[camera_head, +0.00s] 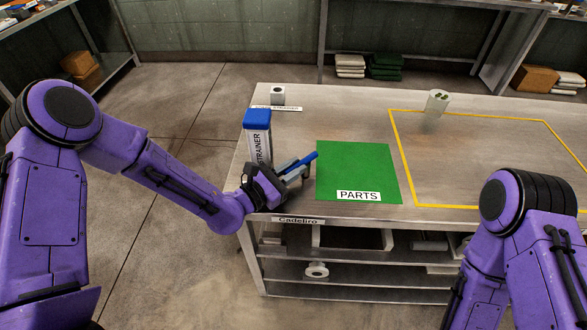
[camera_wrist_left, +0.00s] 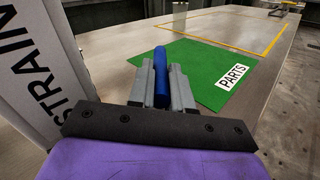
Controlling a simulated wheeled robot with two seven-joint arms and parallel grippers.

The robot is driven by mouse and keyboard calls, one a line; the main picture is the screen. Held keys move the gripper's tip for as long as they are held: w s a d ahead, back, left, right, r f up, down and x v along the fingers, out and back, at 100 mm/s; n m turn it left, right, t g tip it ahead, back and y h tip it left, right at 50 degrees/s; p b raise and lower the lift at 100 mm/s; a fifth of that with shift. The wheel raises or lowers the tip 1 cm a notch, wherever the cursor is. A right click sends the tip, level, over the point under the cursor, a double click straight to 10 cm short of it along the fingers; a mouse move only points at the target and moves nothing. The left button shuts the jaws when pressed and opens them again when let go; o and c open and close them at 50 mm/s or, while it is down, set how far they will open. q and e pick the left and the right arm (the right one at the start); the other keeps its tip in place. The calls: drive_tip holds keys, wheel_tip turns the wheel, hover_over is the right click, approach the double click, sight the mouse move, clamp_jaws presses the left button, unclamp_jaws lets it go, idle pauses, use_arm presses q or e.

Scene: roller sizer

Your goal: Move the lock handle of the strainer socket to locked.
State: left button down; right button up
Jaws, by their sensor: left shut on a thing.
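The strainer socket is a tall pale box (camera_head: 258,145) with a blue top and a STRAINER label, upright near the left edge of the table. The blue lock handle (camera_head: 303,162) points right and slightly up from beside the box. My left gripper (camera_head: 297,167) is just right of the box and shut on the handle. In the left wrist view the blue handle (camera_wrist_left: 161,75) lies between the two grey fingers, and the labelled box (camera_wrist_left: 45,75) stands close on the left. How the handle joins the socket is hidden. My right gripper is out of view.
A green PARTS mat (camera_head: 357,165) lies just right of my left gripper. A yellow outline (camera_head: 400,160) marks the table's right side. A small grey block (camera_head: 277,95) stands behind the box, and a pale cylinder (camera_head: 437,103) stands further back right. Shelves are below the tabletop.

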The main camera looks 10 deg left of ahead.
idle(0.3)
use_arm(q)
drive_tip(key=c, duration=1.1)
unclamp_jaws()
drive_tip(key=shift+o, duration=0.2)
drive_tip(key=b+v, duration=0.1)
drive_tip(key=v, duration=0.9)
drive_tip(key=shift+s+a, duration=0.2)
